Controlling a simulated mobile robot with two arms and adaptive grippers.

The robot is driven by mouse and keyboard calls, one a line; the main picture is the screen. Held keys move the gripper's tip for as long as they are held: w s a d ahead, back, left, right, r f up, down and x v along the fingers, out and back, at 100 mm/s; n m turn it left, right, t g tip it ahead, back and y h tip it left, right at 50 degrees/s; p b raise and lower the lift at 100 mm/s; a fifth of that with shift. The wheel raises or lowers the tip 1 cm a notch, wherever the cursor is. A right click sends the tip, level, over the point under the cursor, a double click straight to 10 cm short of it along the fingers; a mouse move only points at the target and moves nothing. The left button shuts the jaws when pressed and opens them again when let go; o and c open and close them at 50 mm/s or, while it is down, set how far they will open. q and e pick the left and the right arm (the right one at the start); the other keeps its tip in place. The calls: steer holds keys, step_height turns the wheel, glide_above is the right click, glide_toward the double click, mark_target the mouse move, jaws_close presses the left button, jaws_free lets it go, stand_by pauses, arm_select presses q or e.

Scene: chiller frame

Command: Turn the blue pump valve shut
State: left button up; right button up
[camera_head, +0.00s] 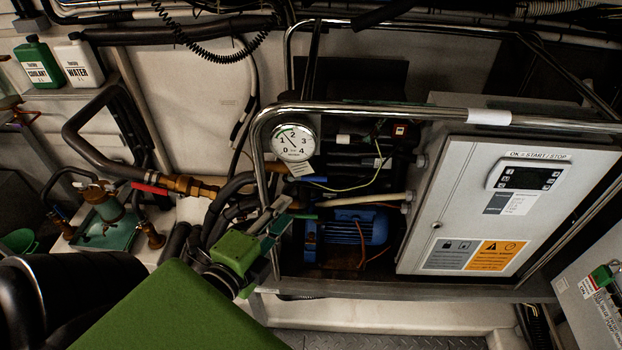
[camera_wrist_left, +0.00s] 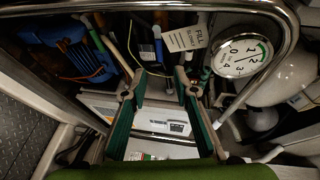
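A small blue valve handle (camera_head: 315,179) sits in the frame below the pressure gauge, next to a hanging tag; it also shows at the top of the left wrist view (camera_wrist_left: 157,32). The blue pump (camera_head: 352,230) lies lower, behind the frame bar; it is at the upper left in the wrist view (camera_wrist_left: 75,55). My left gripper (camera_head: 277,218) is at the frame's lower left upright, below and left of the blue handle. Its two fingers are apart with nothing held between them (camera_wrist_left: 153,88). My right gripper is not in view.
The round gauge (camera_head: 293,143) hangs inside the chrome frame bar (camera_head: 257,160). A grey control box (camera_head: 480,210) stands right. A red-handled brass valve (camera_head: 150,188) is left. Cables and hoses crowd the frame.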

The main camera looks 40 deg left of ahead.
mark_target(312, 180)
arm_select(q)
steer(key=p+x, duration=0.3)
steer(key=x, duration=1)
steer(key=shift+w+f, duration=0.2)
steer(key=shift+w, duration=0.1)
jaws_close()
